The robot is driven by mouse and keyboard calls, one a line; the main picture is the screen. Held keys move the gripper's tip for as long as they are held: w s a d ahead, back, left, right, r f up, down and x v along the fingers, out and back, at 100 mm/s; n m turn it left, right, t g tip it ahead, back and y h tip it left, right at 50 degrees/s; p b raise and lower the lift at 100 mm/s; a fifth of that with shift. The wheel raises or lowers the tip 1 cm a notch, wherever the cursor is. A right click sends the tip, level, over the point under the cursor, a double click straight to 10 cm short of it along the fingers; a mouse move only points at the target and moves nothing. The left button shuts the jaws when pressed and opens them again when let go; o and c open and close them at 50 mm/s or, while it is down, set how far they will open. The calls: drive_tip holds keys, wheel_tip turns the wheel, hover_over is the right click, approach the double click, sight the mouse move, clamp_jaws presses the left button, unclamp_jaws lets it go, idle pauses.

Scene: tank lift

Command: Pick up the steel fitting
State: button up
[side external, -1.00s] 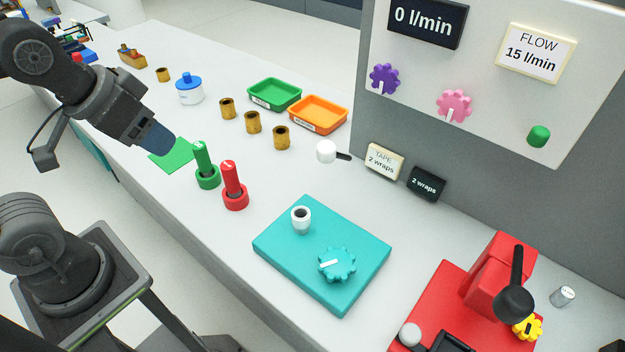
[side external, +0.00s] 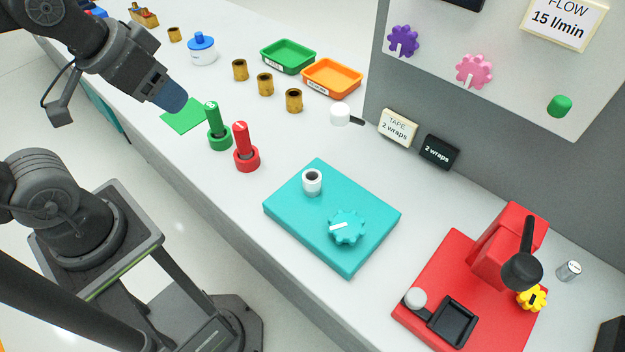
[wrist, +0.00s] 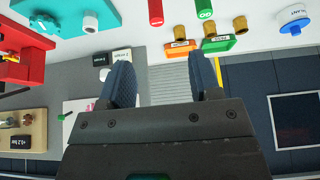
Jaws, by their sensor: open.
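A small silver cylinder with a pale label, which looks like the steel fitting (side external: 569,271), stands on the bench at the far right of the side view, behind the red machine (side external: 470,285). I cannot make it out in the wrist view. My gripper (side external: 171,96) is at the upper left of the side view, above the bench by the green mat (side external: 183,116), far from the silver cylinder. In the wrist view my gripper (wrist: 163,82) shows two blue fingers spread apart with nothing between them.
A green post (side external: 217,128) and a red post (side external: 246,148) stand near my gripper. A teal block (side external: 300,215) with a white cup and knob lies mid-bench. Brass fittings (side external: 265,85), a green tray (side external: 288,57) and an orange tray (side external: 332,78) are behind. A grey wall panel (side external: 500,150) rises at the back.

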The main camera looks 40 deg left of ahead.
drive_tip(key=m+g, duration=0.6)
drive_tip(key=m, duration=1.2)
hover_over(312, 172)
drive_tip(key=s, duration=0.1)
wheel_tip(312, 172, down, 2)
drive_tip(key=f, duration=1.4)
drive_tip(key=shift+w+d, duration=0.1)
drive_tip(key=shift+d, duration=0.25)
drive_tip(key=shift+c, duration=0.4)
drive_tip(key=c, duration=0.9)
